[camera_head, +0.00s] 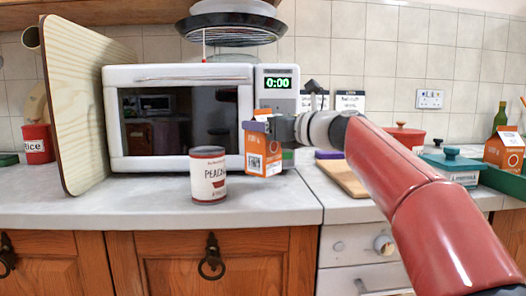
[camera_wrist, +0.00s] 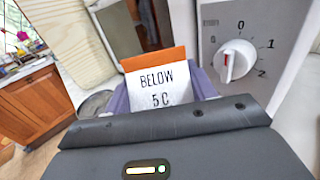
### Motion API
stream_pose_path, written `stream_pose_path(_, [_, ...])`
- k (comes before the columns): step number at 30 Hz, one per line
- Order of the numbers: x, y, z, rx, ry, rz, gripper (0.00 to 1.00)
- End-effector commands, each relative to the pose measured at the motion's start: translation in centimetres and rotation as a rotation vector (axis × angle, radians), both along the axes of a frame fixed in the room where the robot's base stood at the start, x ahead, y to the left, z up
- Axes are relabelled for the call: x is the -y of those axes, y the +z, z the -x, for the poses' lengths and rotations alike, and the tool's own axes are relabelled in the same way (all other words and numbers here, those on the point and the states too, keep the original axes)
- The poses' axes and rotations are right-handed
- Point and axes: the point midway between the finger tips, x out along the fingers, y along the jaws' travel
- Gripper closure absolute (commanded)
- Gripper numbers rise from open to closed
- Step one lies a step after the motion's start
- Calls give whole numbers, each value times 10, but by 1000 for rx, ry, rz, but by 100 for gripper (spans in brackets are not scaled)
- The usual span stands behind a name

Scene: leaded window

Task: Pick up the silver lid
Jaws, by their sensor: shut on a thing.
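My gripper (camera_head: 264,128) is in front of the right side of the microwave. It is shut on an orange and white carton (camera_head: 262,160), held upright. In the wrist view the carton (camera_wrist: 160,88) reads "BELOW 5 C" and sits between the purple fingers (camera_wrist: 160,95). I cannot surely identify a silver lid. A thin grey rounded thing (camera_head: 233,58) shows on top of the microwave, below stacked dark round pans or racks (camera_head: 230,28); I cannot tell whether it is a lid.
A white microwave (camera_head: 180,73) stands on the counter (camera_head: 120,205). A peach can (camera_head: 208,178) stands left of the carton. A wooden board (camera_head: 75,110) leans at the left. A cutting board (camera_head: 342,178), red pot (camera_head: 404,137) and teal-lidded box (camera_head: 452,168) are right.

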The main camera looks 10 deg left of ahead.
Motion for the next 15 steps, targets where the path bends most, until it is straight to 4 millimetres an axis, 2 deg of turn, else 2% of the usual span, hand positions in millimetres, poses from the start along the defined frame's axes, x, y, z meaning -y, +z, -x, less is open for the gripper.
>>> stream_pose_path(4, [1,-9,1,3,0,-2,100])
stream_pose_path(10, [3,-34,0,3,0,-1,100])
stream_pose_path(15, [4,-37,0,2,1,-1,100])
